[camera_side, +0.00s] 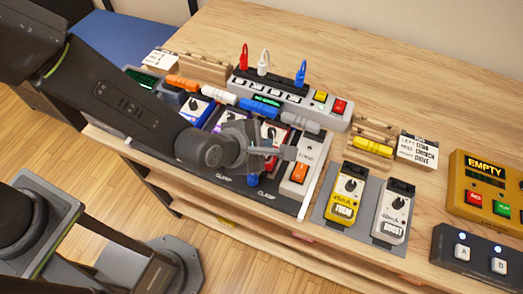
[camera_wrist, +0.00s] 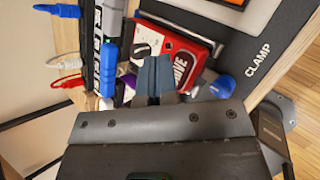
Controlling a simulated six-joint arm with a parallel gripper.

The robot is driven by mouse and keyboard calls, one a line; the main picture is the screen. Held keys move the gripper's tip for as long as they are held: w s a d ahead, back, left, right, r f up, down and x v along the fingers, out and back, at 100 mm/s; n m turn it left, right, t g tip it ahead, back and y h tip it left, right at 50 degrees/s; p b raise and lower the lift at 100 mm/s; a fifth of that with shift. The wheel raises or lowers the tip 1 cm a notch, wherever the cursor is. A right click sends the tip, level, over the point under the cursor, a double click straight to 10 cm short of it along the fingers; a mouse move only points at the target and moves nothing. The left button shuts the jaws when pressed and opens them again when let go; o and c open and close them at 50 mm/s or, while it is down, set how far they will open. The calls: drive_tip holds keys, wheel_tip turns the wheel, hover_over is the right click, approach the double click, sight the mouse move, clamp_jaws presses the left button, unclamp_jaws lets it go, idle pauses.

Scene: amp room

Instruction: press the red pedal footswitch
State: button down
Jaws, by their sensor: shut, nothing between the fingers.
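The red pedal (camera_wrist: 195,45), with "DRIVE" lettering partly visible, sits on the dark pedalboard. It also shows in the side view (camera_side: 272,130), largely covered by my gripper. A white panel with a dark knob is on its top. My gripper (camera_wrist: 153,75) is shut and empty, its fingertips overlapping the red pedal in the wrist view. In the side view my gripper (camera_side: 262,152) is over the red pedal's lower part.
A white pedal with an orange switch (camera_side: 300,172) stands just right of the red one. A blue clamp knob (camera_side: 252,180) is at the board's front edge. Coloured cable plugs (camera_side: 264,108) and a power strip (camera_side: 290,98) lie behind. Yellow (camera_side: 345,190) and white (camera_side: 392,212) pedals stand farther right.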

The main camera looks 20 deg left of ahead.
drive_tip(key=shift+f, duration=0.4)
drive_tip(key=shift+f, duration=0.5)
idle(0.8)
drive_tip(key=shift+r, duration=0.9)
drive_tip(key=shift+r, duration=2.55)
